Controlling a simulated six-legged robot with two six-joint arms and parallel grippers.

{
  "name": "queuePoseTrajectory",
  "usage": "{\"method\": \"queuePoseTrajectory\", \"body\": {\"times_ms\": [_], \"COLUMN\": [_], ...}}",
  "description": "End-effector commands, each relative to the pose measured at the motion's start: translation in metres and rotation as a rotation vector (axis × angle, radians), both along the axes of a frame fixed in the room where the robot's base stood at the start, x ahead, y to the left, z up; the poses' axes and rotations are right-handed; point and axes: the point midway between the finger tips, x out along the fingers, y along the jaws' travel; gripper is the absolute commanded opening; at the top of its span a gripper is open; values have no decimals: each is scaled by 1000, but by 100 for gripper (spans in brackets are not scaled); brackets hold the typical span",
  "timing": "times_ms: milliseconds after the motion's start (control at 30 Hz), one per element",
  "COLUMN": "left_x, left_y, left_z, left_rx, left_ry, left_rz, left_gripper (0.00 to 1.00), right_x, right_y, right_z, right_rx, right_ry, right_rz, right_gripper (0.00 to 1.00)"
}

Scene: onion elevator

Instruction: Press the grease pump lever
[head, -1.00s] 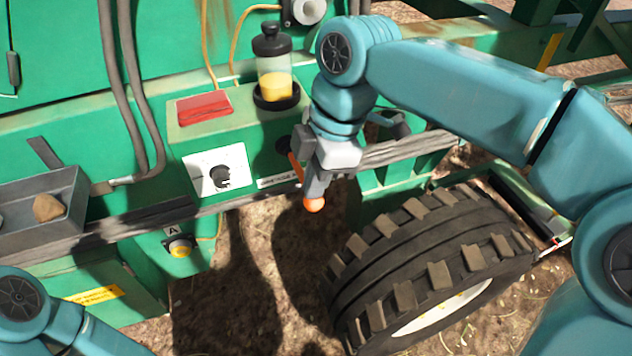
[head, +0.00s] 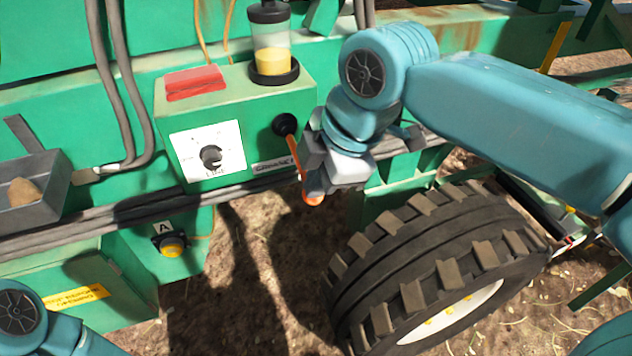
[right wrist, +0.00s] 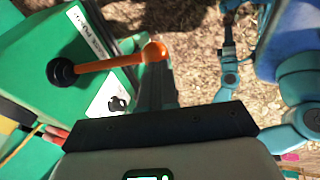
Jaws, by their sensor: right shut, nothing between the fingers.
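The grease pump lever (head: 297,152) is an orange rod with a ball tip. It comes out of a black round pivot on the front of the green pump box (head: 235,98) and slants down and right. My right gripper (head: 314,185) is shut and empty beside the lever's lower end, with the ball just below the fingertips in the head view. In the right wrist view the lever (right wrist: 110,63) runs from its pivot to the ball at the tips of my dark fingers (right wrist: 156,80). I cannot tell whether they touch. My left gripper is out of view.
The box carries a grease reservoir (head: 272,45), a red plate (head: 195,82) and a dial (head: 210,156). A big tyre (head: 440,262) stands below and right of my right gripper. Cables and a grey tray (head: 35,190) are at left. A yellow button (head: 172,248) sits lower.

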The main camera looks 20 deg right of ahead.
Motion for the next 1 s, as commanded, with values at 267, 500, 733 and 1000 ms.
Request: {"method": "queuePoseTrajectory", "body": {"times_ms": [267, 500, 733, 1000], "left_x": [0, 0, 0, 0], "left_y": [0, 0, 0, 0], "left_z": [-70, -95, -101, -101], "left_rx": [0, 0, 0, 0], "left_ry": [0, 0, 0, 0], "left_rz": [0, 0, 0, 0], "left_gripper": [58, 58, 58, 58], "right_x": [0, 3, 4, 4], "right_y": [1, 0, 0, 1], "right_z": [-41, -51, -53, -54], "right_rx": [6, 8, 7, 5], "right_ry": [-178, -273, -302, -299], "right_rz": [2, 1, 1, 2], "right_gripper": [0, 0, 0, 0]}}
